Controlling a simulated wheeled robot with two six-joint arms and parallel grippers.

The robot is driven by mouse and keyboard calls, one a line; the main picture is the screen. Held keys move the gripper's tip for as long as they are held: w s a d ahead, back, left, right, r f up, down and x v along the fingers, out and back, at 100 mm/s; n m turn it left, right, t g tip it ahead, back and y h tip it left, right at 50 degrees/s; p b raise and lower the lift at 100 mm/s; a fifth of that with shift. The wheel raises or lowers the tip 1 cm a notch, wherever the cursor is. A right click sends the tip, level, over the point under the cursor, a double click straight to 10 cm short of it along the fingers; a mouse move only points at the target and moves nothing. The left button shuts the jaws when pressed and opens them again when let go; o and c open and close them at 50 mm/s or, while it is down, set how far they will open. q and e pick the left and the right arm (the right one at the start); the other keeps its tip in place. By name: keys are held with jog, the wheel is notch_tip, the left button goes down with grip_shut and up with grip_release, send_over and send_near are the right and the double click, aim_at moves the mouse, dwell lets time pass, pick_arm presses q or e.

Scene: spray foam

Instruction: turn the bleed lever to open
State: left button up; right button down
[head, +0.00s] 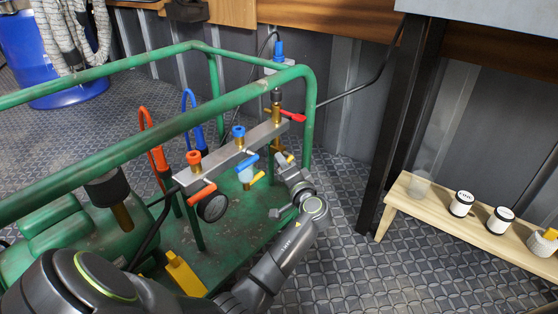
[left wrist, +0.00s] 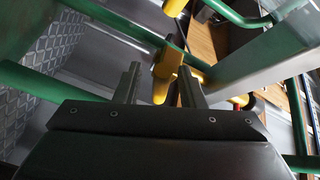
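No label shows which is the bleed lever. My left gripper (head: 282,160) is just below the bar's right end, right of the blue and yellow levers. In the left wrist view, its fingers (left wrist: 158,85) are apart. A yellow fitting (left wrist: 168,62) lies ahead of and between them, and a yellow bar end (left wrist: 240,100) shows to the right. Contact is unclear.
Green frame rails (head: 150,120) cross above the bar. A gauge (head: 212,207) hangs below it. A black table leg (head: 395,120) and a wooden bench (head: 450,225) with small jars stand right.

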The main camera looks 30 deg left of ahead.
pick_arm(q)
jog(key=shift+c, duration=0.4)
grip_shut()
jog(key=shift+f, duration=0.1)
jog(key=shift+w+f+n+t+y+b, duration=0.15)
jog(key=shift+f+n+t+y+b, duration=0.15)
jog(key=shift+n+b, duration=0.55)
jog(key=shift+w+f+n+y+b, duration=0.15)
jog(key=shift+n+y+b, duration=0.2)
jog(key=shift+n, duration=0.3)
jog(key=shift+w+d+f+n+g+y, duration=0.15)
jog(key=shift+w+n+g+y, duration=0.65)
jog(key=shift+n, duration=1.45)
jog(key=shift+w+a+f+n+g+y, duration=0.15)
jog(key=shift+n+g+y, duration=0.3)
jog(key=shift+n+y, duration=1.35)
jog(key=shift+w+d+f+n+g+y, duration=0.1)
jog(key=shift+w+f+n+g+y, duration=0.3)
jog(key=shift+n, duration=2.35)
jog(key=shift+r+n+g+y, duration=0.15)
jog(key=shift+n+g+y, duration=0.1)
jog(key=shift+n+g, duration=0.25)
